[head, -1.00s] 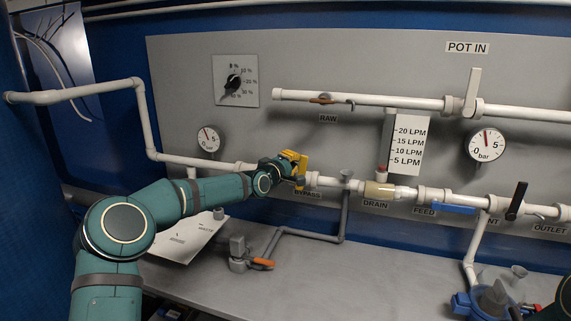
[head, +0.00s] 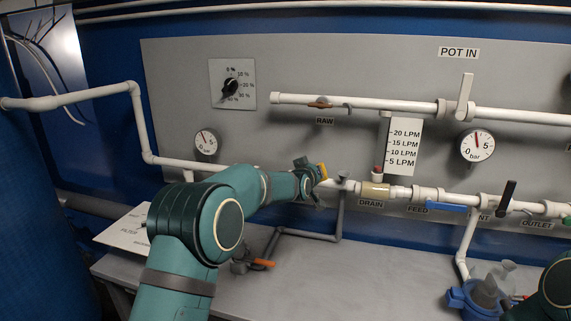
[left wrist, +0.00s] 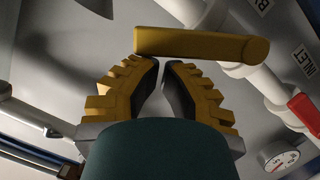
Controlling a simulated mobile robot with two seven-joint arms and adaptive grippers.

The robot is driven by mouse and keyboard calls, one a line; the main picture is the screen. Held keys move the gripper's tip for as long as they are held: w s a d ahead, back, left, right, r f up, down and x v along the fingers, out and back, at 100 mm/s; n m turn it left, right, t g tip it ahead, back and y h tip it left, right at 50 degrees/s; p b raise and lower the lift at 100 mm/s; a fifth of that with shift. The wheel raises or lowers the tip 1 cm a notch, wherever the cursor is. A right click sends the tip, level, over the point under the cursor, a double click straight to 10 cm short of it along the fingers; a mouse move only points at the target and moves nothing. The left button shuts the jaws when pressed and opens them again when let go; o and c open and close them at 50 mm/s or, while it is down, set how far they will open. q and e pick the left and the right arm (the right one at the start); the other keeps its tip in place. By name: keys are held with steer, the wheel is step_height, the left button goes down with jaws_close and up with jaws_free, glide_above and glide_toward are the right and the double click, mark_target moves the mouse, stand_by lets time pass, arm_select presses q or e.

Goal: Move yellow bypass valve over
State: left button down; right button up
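The yellow bypass valve handle (left wrist: 200,44) lies across the left wrist view, just past my left fingertips and reaching to the right. It joins a white pipe at its right end. My left gripper (left wrist: 161,66) has yellow stepped fingers with dark pads. The fingertips are a narrow gap apart, with nothing between them. Whether they touch the handle I cannot tell. In the head view, my left gripper (head: 313,172) is at the lower pipe, left of the drain valve. A small yellow part shows there, and the arm hides the BYPASS label. My right gripper is not in view.
The lower white pipe (head: 408,193) runs along the grey panel, with a blue handle (head: 446,207) and a black handle (head: 507,197). A red handle (left wrist: 304,108) shows in the wrist view.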

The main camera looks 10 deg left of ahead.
arm_select(q)
steer(key=shift+d+f+m+y, duration=0.35)
steer(key=shift+d+f+m, duration=0.25)
steer(key=shift+f+m, duration=0.25)
steer(key=shift+d+f+m+y, duration=0.35)
steer(key=shift+d+f+m, duration=0.25)
steer(key=shift+f+m, duration=0.2)
steer(key=shift+d+f, duration=0.1)
steer(key=shift+f, duration=0.05)
